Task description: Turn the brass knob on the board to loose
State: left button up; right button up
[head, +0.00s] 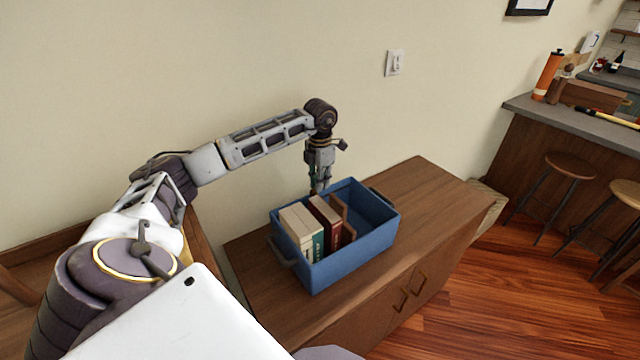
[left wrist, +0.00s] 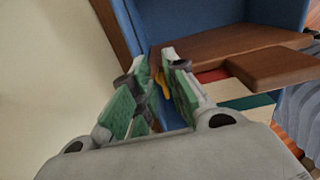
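A brown wooden board (left wrist: 215,48) stands inside the blue crate in the left wrist view; its upright part also shows in the head view (head: 341,213). A small yellow, brass-coloured piece (left wrist: 161,84), which looks like the knob, is between the fingers of my left gripper (left wrist: 156,72). The fingers are close around it, but whether both press on it I cannot tell. In the head view my left gripper (head: 318,188) points down at the back edge of the crate. The knob is not visible there. My right gripper is not in view.
The blue crate (head: 355,258) stands on a wooden cabinet (head: 430,195) against the wall. Several upright books (head: 302,235) fill its left part. The cabinet top is clear to the right of the crate. A light switch (head: 395,62) is on the wall.

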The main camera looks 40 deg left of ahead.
pick_arm(q)
notch_tip(320, 180, up, 11)
dwell(0.6)
dwell(0.3)
dwell(0.4)
